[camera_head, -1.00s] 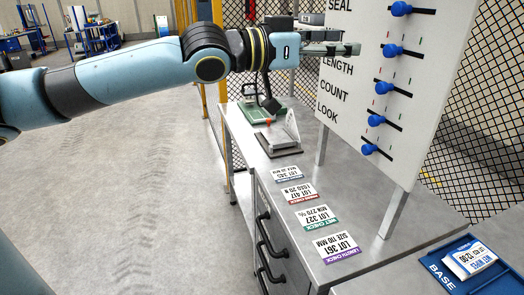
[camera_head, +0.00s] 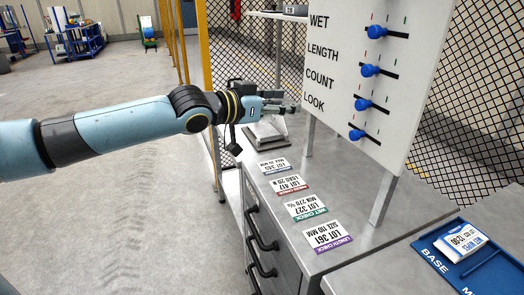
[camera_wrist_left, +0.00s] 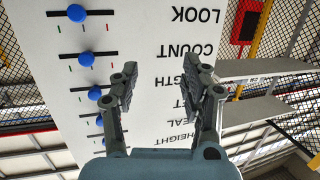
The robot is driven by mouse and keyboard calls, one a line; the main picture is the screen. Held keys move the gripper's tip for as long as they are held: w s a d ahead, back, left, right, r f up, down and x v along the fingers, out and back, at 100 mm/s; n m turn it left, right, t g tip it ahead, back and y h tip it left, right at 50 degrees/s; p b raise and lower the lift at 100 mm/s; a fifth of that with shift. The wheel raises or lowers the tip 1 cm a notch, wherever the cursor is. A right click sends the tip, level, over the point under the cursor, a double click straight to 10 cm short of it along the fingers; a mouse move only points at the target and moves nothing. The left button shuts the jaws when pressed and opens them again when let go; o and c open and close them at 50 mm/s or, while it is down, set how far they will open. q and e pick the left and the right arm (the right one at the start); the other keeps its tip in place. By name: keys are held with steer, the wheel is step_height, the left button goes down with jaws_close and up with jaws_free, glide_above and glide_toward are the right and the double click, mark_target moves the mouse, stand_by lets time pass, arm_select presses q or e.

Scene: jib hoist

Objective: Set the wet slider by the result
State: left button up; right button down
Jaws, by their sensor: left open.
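A white board (camera_head: 345,70) carries rows of blue knobs in slots, labelled WET, LENGTH, COUNT and LOOK in the head view. The wet slider (camera_head: 376,31) is the top knob visible there, near its slot's left end. In the left wrist view the board appears upside down, and the wet slider (camera_wrist_left: 105,120) is left of the fingers. My left gripper (camera_head: 292,107) is open and empty, left of the board near the LOOK label's height. Its spread fingers (camera_wrist_left: 166,72) partly cover the labels. The green-edged WET CHECK card (camera_head: 307,207) reads LOT 327, MIN 270. My right gripper is out of view.
The metal bench (camera_head: 365,228) holds more lot cards and, behind them, a device (camera_head: 266,131) partly hidden by my gripper. A board post (camera_head: 382,203) stands on the bench. A blue base tray (camera_head: 480,268) with a wipes pack (camera_head: 462,241) is at right.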

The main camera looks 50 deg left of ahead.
arm_select(q)
steer(key=s+a+f+n+g+y+b, duration=0.1)
steer(key=a+f, duration=0.3)
steer(key=f, duration=0.8)
steer(key=shift+s+a+f+g+y+b, duration=0.2)
steer(key=shift+s+g+y+b, duration=0.1)
steer(key=shift+s+y+b, duration=0.25)
steer(key=shift+w, duration=0.1)
